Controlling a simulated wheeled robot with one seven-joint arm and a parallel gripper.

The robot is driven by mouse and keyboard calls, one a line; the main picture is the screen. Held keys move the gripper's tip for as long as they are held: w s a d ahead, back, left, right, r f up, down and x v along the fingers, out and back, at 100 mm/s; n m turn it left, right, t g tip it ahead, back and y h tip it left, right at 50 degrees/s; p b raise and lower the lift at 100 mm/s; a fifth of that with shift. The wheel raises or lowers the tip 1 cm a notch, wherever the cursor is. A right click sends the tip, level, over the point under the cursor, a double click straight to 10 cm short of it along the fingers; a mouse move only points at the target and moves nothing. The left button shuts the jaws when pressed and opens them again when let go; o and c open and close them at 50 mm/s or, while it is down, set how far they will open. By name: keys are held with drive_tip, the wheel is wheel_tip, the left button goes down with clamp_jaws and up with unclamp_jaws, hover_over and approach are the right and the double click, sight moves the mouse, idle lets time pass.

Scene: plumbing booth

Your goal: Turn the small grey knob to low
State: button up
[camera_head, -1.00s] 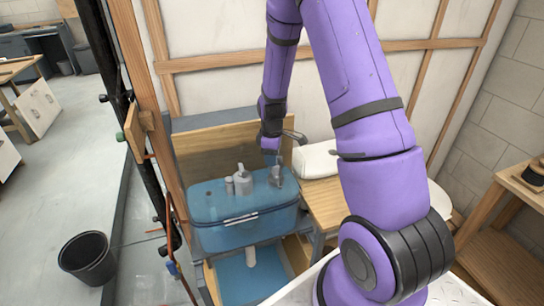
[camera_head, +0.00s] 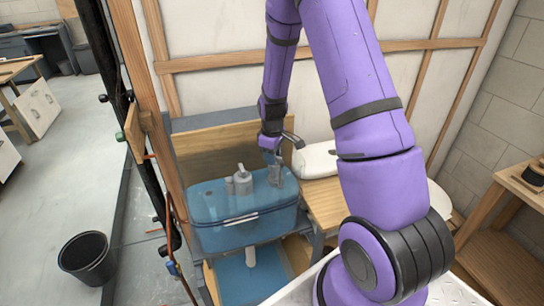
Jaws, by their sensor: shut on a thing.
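A translucent blue tank (camera_head: 243,232) with a lid stands at the wooden bench. A small grey knob (camera_head: 275,177) sits at the right of the tank's top. My gripper (camera_head: 273,164) reaches down from above and is shut on this knob. The fingers and the knob are small here and partly overlap, so the knob's exact setting and any low mark cannot be read.
Taller grey fittings (camera_head: 241,181) stand on the tank's top, left of my gripper. A white rounded object (camera_head: 315,160) lies on the wooden bench (camera_head: 330,203) close to the right. A wooden board (camera_head: 215,150) rises behind the tank.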

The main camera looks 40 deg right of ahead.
drive_tip(key=m, duration=0.4)
drive_tip(key=shift+w+d+m, duration=0.15)
drive_tip(key=shift+d+m, duration=0.1)
drive_tip(key=shift+m, duration=0.05)
drive_tip(key=shift+d+m, duration=0.15)
drive_tip(key=shift+m, duration=0.95)
drive_tip(key=shift+d+m, duration=0.15)
drive_tip(key=shift+m, duration=0.95)
drive_tip(key=o, duration=0.6)
drive_tip(key=shift+o, duration=0.2)
drive_tip(key=shift+r, duration=0.1)
wheel_tip(320, 180, up, 11)
